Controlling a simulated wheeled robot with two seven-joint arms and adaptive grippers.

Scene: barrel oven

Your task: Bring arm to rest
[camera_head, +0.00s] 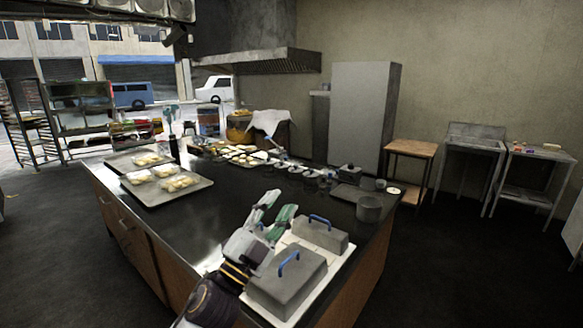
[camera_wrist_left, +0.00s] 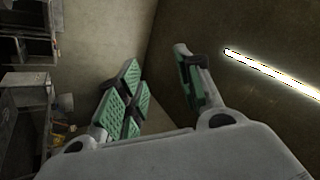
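My left gripper (camera_head: 274,218) is raised over the near part of the dark counter, close to the left of two grey lidded blocks with blue handles. Its green-padded fingers stand apart with nothing between them. In the left wrist view the open fingers (camera_wrist_left: 160,95) show against the walls, and a bright light strip lies to the right. My left forearm comes in from the bottom of the head view. My right gripper is not in either view.
The near grey block (camera_head: 287,284) and the far one (camera_head: 320,234) sit on a white board. Trays of dough (camera_head: 190,194) lie at the left of the counter (camera_head: 205,235). A grey cup (camera_head: 369,210) stands near the right edge.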

